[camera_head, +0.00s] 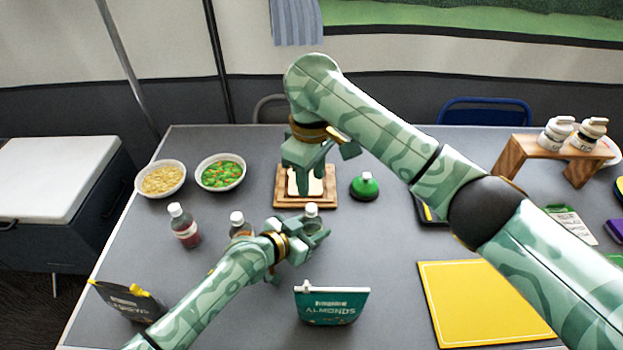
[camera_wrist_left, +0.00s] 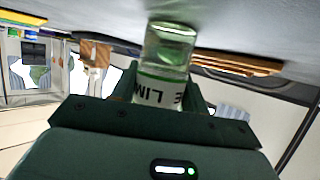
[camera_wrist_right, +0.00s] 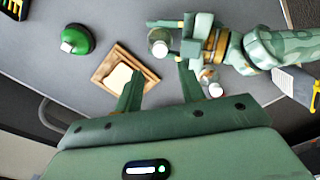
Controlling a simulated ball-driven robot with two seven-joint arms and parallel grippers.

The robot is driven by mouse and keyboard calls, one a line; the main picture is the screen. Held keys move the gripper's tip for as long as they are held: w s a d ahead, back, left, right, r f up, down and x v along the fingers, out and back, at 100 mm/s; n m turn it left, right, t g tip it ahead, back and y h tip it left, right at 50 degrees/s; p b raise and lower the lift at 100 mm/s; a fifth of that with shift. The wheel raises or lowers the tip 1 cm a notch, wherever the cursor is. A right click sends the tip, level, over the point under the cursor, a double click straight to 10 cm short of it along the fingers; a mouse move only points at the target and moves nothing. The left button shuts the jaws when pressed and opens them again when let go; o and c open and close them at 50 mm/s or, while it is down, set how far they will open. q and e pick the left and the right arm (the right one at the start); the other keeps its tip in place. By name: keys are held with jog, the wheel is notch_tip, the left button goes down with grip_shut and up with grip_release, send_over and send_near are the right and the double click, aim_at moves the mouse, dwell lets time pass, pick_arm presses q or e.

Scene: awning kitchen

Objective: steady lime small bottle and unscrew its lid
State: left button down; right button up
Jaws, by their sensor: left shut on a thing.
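The lime small bottle (camera_head: 312,211) stands upright on the table with its white lid (camera_wrist_right: 159,49) on. My left gripper (camera_head: 308,234) is shut around the bottle. The left wrist view shows the clear bottle (camera_wrist_left: 167,52) with its green-edged "LIME" label, appearing upside down between the fingers. My right gripper (camera_head: 311,180) points down behind the bottle, above the wooden board. In the right wrist view, its two fingers (camera_wrist_right: 159,86) are spread apart with nothing between them, and the bottle lies beyond the fingertips.
A wooden board with a pale slab (camera_head: 284,200) and a green round bottle (camera_head: 364,187) stand behind. A red bottle (camera_head: 184,226) and another white-capped bottle (camera_head: 237,222) are at left. An almonds bag (camera_head: 331,304) stands in front. A yellow board (camera_head: 480,305) lies at right.

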aim_at(312, 207)
jog(key=m, duration=0.6)
jog(key=shift+m, duration=0.3)
jog(key=m, duration=0.8)
jog(key=shift+m, duration=0.3)
jog(key=m, duration=0.4)
jog(key=shift+m, duration=0.4)
jog(key=shift+f, duration=0.2)
jog(key=shift+m, duration=0.3)
notch_tip(312, 207, down, 8)
jog(key=shift+r, duration=0.15)
